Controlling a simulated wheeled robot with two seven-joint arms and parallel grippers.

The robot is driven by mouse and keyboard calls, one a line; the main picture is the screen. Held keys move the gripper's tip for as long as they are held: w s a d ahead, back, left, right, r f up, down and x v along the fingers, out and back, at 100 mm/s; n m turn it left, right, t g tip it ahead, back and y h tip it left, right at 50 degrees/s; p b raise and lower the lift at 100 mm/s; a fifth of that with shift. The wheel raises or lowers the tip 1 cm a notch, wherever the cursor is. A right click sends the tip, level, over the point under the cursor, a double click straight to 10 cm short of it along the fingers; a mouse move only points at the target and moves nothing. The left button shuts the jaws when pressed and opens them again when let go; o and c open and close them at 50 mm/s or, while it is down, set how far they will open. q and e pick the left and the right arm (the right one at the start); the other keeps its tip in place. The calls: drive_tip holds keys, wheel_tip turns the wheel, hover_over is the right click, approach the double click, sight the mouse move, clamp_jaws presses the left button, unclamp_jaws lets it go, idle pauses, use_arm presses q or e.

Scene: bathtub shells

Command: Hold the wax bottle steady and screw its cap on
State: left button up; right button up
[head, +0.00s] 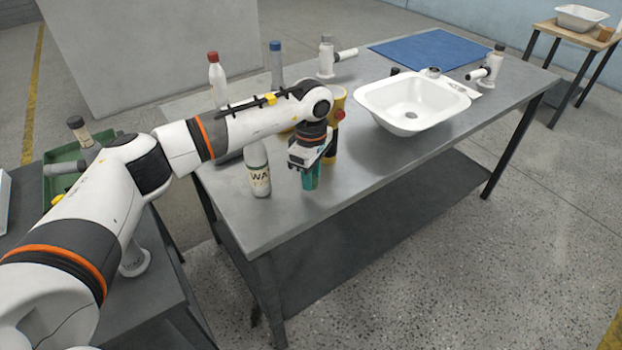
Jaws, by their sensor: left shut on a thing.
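The wax bottle (259,179) is white with dark "WA" lettering. It stands upright on the grey metal table, near its front left part. Its upper part is partly behind my left arm, and I cannot tell whether a cap sits on it. My left gripper (311,168) points down just right of the wax bottle, apart from it. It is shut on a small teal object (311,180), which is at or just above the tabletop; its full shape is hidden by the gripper. My right gripper is not in view.
A yellow and black tool (338,108) stands close behind the gripper. A red-capped white bottle (217,82) and a blue-capped grey bottle (276,66) stand behind my arm. A white basin (418,104) and blue mat (428,48) occupy the right. The table front is clear.

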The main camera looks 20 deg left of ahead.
use_arm(q)
wheel_tip(320, 180, up, 7)
drive_tip(key=p, duration=0.3)
drive_tip(key=shift+f, duration=0.1)
